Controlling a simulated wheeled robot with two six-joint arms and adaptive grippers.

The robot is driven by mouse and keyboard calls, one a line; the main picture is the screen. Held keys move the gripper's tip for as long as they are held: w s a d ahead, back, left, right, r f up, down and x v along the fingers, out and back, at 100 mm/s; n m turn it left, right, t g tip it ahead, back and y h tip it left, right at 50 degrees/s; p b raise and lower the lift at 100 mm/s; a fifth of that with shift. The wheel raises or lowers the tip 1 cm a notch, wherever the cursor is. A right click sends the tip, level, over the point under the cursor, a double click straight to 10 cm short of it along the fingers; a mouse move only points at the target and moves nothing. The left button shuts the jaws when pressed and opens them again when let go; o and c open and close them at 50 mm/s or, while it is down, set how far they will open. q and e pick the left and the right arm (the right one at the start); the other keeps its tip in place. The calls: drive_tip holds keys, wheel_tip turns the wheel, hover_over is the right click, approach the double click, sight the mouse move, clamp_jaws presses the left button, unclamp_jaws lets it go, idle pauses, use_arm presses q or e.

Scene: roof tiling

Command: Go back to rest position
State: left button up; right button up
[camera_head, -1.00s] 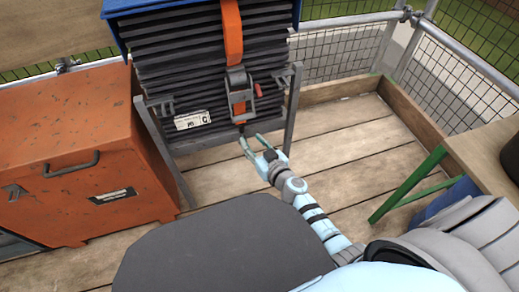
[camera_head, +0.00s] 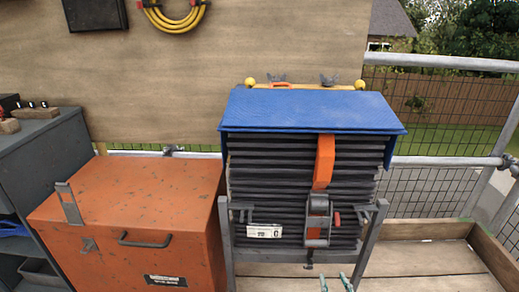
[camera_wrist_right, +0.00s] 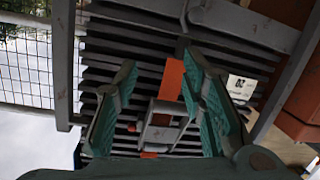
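My right gripper (camera_head: 335,282) shows only its fingertips at the bottom edge of the head view, just below and right of the strap's lower hook. In the right wrist view the two green-padded fingers (camera_wrist_right: 160,98) are spread apart with nothing gripped. The stack of dark tiles (camera_head: 270,185) stands in a grey rack beyond them. An orange strap (camera_head: 324,162) with a grey ratchet buckle (camera_head: 317,220) runs down its front. The buckle (camera_wrist_right: 162,122) shows beyond the fingers in the wrist view. My left gripper is not in view.
A blue cover (camera_head: 310,110) lies over the stack. An orange chest (camera_head: 135,205) stands left of the rack, with a grey shelf unit (camera_head: 45,165) farther left. A guardrail (camera_head: 440,162) runs behind at right. Plank floor (camera_head: 430,260) is clear at lower right.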

drive_tip(key=s+d+f+m+g+h, duration=0.1)
drive_tip(key=s+d+f+g+h, duration=0.1)
drive_tip(key=s+d+f, duration=0.3)
drive_tip(key=s+d+f+g+h, duration=0.1)
drive_tip(key=s+f+g, duration=0.2)
drive_tip(key=f, duration=0.4)
drive_tip(key=s+a+f+m+g+y, duration=0.15)
drive_tip(key=s+f+g, duration=0.25)
drive_tip(key=s+f, duration=0.5)
drive_tip(key=s+a+f+g+y, duration=0.1)
drive_tip(key=s+a+f+g, duration=0.25)
drive_tip(key=s, duration=1.05)
use_arm(q)
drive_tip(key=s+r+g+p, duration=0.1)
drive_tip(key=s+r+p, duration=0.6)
drive_tip(key=p, duration=0.6)
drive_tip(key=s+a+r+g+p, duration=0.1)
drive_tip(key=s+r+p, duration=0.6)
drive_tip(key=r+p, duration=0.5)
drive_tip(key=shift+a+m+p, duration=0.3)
drive_tip(key=shift+p, duration=0.55)
use_arm(e)
drive_tip(key=s+d+r+g, duration=0.1)
drive_tip(key=s+r, duration=0.5)
drive_tip(key=r, duration=0.3)
drive_tip(key=s+d+r+g, duration=0.1)
drive_tip(key=s+r, duration=0.5)
drive_tip(key=r, duration=0.3)
drive_tip(key=shift+s+d, duration=0.2)
drive_tip(key=shift+n, duration=0.25)
